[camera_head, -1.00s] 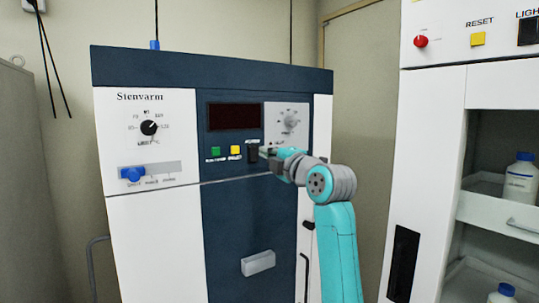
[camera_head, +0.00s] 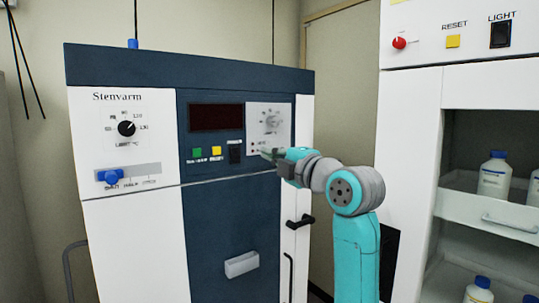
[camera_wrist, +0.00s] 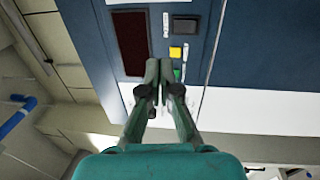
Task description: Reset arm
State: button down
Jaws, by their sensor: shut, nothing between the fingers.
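My gripper (camera_head: 268,154) is at the end of my teal and grey arm, in front of the right part of the freeze dryer's (camera_head: 225,215) control panel. In the wrist view my gripper (camera_wrist: 158,73) has its two fingers together, with nothing between them. The fingertips show near the yellow button (camera_wrist: 175,53) and green button (camera_wrist: 177,74); I cannot tell how far they are from the panel. In the head view the black switch (camera_head: 235,152) is clear of my gripper, just left of it. The dark display (camera_head: 216,117) is blank.
A white cabinet (camera_head: 411,150) stands at the right, with open shelves holding white bottles with blue caps (camera_head: 494,174). Its top has a red knob (camera_head: 399,43). A black door handle (camera_head: 300,222) and a light handle (camera_head: 242,264) stick out from the dryer's front.

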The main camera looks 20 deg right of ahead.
jog(key=shift+f, duration=0.1)
notch_tip(320, 180, down, 13)
jog(key=m+h, duration=0.1)
jog(key=m, duration=0.3)
jog(key=s+f+m+h, duration=0.1)
jog(key=s+f+m, duration=0.3)
jog(key=f, duration=0.7)
jog(key=s+f+m+g+h, duration=0.1)
jog(key=s+f+m+h, duration=0.1)
jog(key=s+f, duration=0.7)
jog(key=s+f+m+h, duration=0.1)
jog(key=s+f+m, duration=0.25)
jog(key=f, duration=0.95)
jog(key=s+f+m, duration=0.2)
jog(key=s+f, duration=0.2)
jog(key=s, duration=0.3)
jog(key=s+a+f+m+g+h, duration=0.1)
jog(key=s+f, duration=0.2)
jog(key=s, duration=0.4)
jog(key=s+f+m, duration=0.2)
jog(key=s+f, duration=0.2)
jog(key=s, duration=0.3)
jog(key=s+a+r+m+g, duration=0.1)
jog(key=s+r+m, duration=0.2)
jog(key=s, duration=1.6)
jog(key=shift+s+r+g, duration=0.15)
jog(key=shift+s+g, duration=0.15)
jog(key=shift+s, duration=0.05)
